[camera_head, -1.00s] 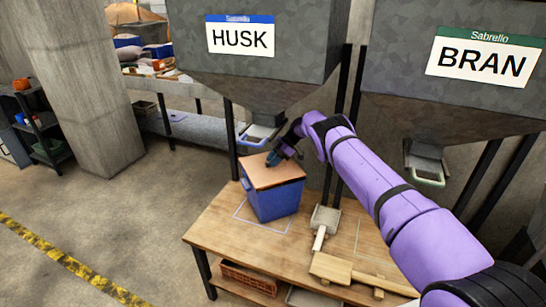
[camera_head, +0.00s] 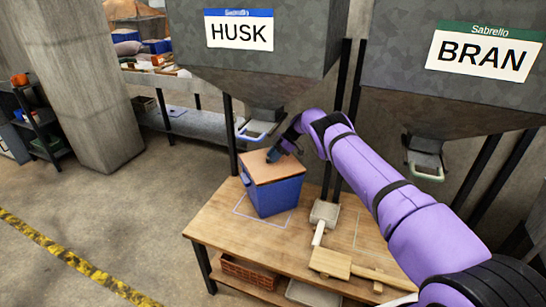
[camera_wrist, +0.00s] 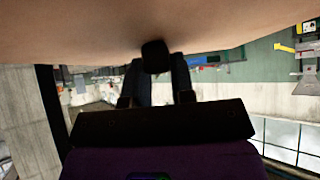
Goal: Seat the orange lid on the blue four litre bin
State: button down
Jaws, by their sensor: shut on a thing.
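The blue bin (camera_head: 277,198) stands upright on the wooden table, over a pale outlined rectangle. The flat orange lid (camera_head: 262,174) lies across the top of the bin, roughly lined up with its rim. I cannot tell whether a thin gap is left between them. My gripper (camera_head: 274,155) is above the lid, at its far side. In the wrist view the lid's pale underlit surface (camera_wrist: 80,22) fills the top, and my gripper (camera_wrist: 158,66) is shut on the lid's dark knob (camera_wrist: 154,56). The far rim of the bin is hidden.
The BRAN hopper (camera_head: 440,95) is at the right.

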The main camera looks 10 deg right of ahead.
jog(key=shift+f, duration=0.65)
dwell(0.8)
jog(key=c, duration=0.9)
grip_release()
